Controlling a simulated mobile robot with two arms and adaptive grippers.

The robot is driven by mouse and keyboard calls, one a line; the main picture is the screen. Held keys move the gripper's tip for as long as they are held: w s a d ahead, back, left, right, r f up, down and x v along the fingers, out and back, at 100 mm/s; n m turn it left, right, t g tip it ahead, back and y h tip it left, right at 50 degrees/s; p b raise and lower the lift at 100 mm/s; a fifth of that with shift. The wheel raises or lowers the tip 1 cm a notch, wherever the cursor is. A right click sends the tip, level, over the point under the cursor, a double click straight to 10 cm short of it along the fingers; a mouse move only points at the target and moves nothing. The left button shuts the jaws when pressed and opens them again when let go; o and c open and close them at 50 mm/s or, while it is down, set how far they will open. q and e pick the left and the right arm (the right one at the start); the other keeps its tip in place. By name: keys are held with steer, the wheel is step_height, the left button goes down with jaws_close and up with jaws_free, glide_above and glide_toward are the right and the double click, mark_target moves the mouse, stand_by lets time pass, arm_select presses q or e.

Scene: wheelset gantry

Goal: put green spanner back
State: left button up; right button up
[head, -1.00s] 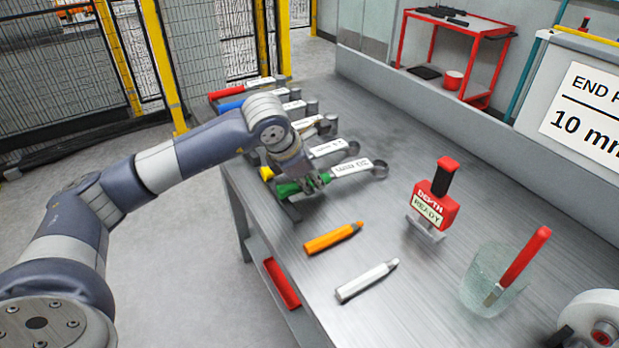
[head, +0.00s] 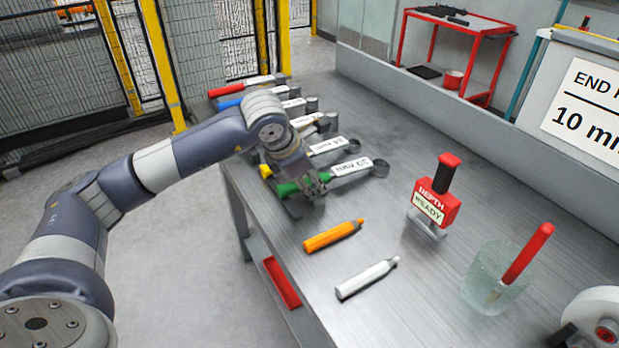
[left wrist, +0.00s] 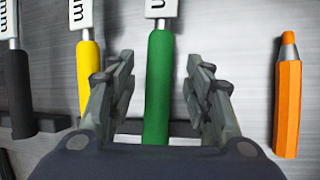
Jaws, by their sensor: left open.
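The green spanner (head: 349,168) has a green handle and a white label with dark print. It lies at the near end of a row of spanners, its ring head pointing right. Its green handle also shows in the left wrist view (left wrist: 157,85), between the fingers. My left gripper (head: 312,184) is over the handle; in the left wrist view (left wrist: 160,105) its fingers stand apart on both sides of the handle, with a gap on each side. The dark rack bar (left wrist: 185,129) runs under the handle. My right gripper is not in view.
A yellow-handled spanner (left wrist: 89,75) lies close beside the left finger. An orange marker (head: 333,236) and a white marker (head: 367,278) lie nearer on the bench.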

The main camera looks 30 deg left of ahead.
arm_select(q)
steer(key=v, duration=1.1)
steer(key=shift+r, duration=0.3)
